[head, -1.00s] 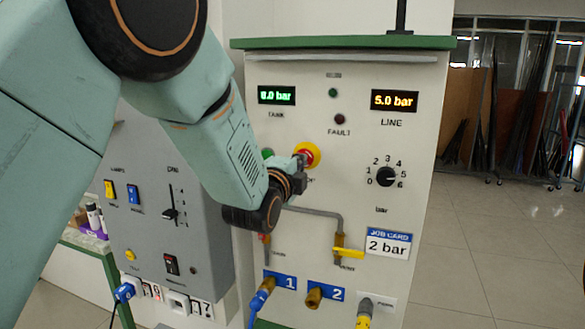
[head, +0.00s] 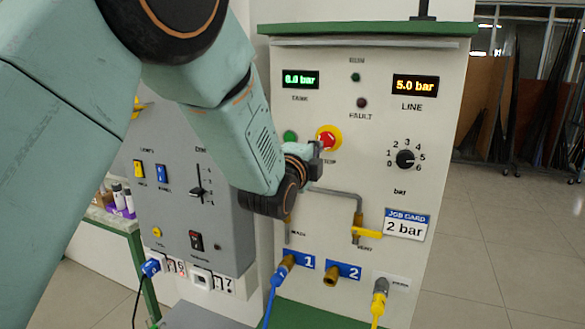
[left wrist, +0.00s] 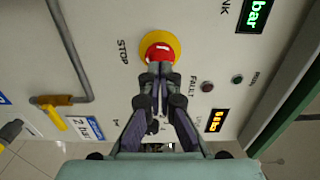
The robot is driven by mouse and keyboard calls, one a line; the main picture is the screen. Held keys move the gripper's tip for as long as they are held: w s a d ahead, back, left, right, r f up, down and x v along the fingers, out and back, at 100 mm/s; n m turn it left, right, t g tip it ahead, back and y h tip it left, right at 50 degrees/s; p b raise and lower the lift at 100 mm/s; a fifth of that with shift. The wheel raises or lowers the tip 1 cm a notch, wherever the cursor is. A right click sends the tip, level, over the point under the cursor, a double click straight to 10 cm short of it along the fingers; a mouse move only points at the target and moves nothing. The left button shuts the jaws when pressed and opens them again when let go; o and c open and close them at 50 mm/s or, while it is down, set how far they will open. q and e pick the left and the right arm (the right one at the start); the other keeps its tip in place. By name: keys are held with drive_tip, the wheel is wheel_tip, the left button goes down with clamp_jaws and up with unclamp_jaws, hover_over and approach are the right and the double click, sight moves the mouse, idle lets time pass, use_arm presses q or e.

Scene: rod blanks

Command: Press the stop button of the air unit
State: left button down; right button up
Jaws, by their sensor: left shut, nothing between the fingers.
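The stop button (head: 325,142) is a red mushroom button on a yellow ring, on the white front of the air unit (head: 372,100). My left gripper (head: 317,155) is just below and in front of it, covering part of its lower edge. In the left wrist view the red button (left wrist: 158,50) shows beyond the fingertips. The left gripper (left wrist: 160,68) is shut and empty, its fingertips overlapping the button's lower part. I cannot tell whether they touch it. My right gripper is not in view.
A green button (head: 290,137) sits left of the stop button. A black dial (head: 405,158), a yellow valve handle (head: 366,233) and a job card reading 2 bar (head: 406,225) are to the right and below. A grey switch panel (head: 190,215) stands at left. Displays read 5.0 bar for line (head: 415,86).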

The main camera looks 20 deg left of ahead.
use_arm(q)
drive_tip(key=s+b, duration=0.2)
drive_tip(key=s, duration=0.8)
drive_tip(key=shift+s, duration=0.2)
